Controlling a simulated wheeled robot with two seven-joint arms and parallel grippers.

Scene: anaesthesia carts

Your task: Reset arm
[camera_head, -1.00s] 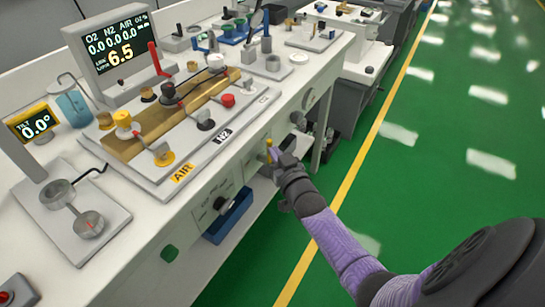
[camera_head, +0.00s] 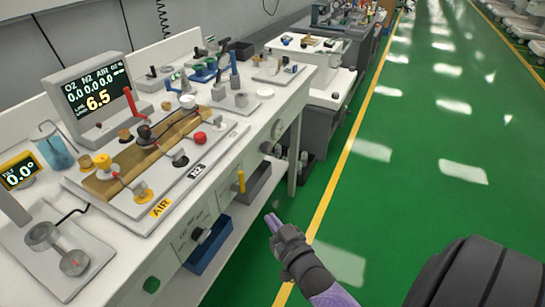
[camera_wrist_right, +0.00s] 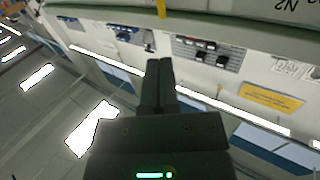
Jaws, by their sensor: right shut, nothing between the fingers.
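My right gripper (camera_head: 273,223) is in front of the white cart (camera_head: 140,266), over the green floor, apart from the cart's front face. Its purple-tipped fingers are together with nothing between them. In the right wrist view the two dark fingers (camera_wrist_right: 160,87) lie side by side and closed. A yellow lever (camera_head: 241,181) on the cart's front stands to the left of the fingers. My left gripper is not in view.
The cart top holds a display (camera_head: 95,97), a gas panel with brown block (camera_head: 135,160), and a blue jar (camera_head: 57,155). A blue bin (camera_head: 208,248) sits under the cart. More carts stand behind.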

